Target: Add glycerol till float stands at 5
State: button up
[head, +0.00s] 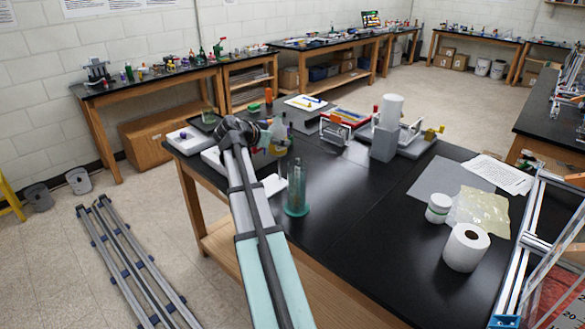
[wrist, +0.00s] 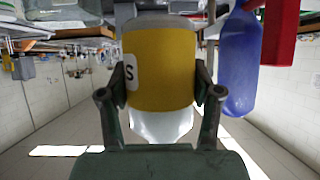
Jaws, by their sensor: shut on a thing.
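My gripper (wrist: 160,88) is shut on a bottle with a yellow label (wrist: 160,72); its fingers press on both sides. A letter S shows at the label's left edge, and the bottle is pale above and below the label. A tall clear greenish cylinder (head: 296,190) stands upright near the table's front edge, to the right of my arm. Something slim shows inside it, but the float's reading and liquid level are too small to tell.
A blue bottle (wrist: 238,62) and a red object (wrist: 281,30) are right of the held bottle. On the black table are a white-and-grey apparatus (head: 389,130), a paper roll (head: 466,247) and a white jar (head: 439,208). The table's middle is clear.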

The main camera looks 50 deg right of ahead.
jog(key=shift+s+d+f+m+g, duration=0.15)
jog(key=shift+s+d+f, duration=0.05)
jog(key=shift+f, duration=0.55)
jog(key=shift+s+d+f+m+g, duration=0.15)
jog(key=shift+f, duration=0.55)
jog(key=shift+r, duration=0.1)
